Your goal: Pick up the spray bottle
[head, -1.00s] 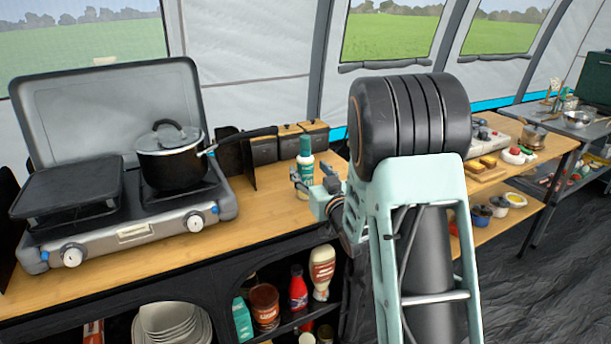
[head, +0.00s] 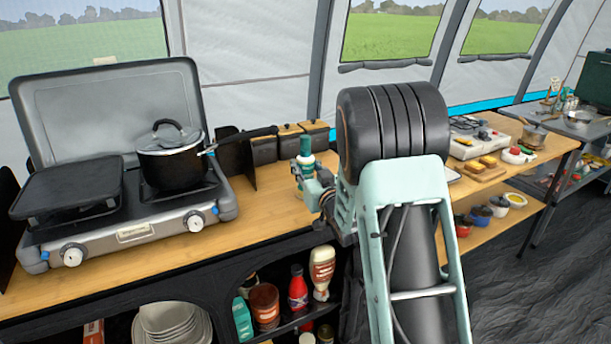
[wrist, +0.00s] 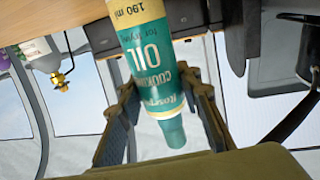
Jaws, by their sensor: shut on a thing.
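A camping stove (head: 130,230) with a black pot (head: 172,165) stands to the left. Dark canisters (head: 290,145) stand behind the bottle. Shelves below hold several sauce bottles and jars. A second table with food (head: 490,172) is on the right.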

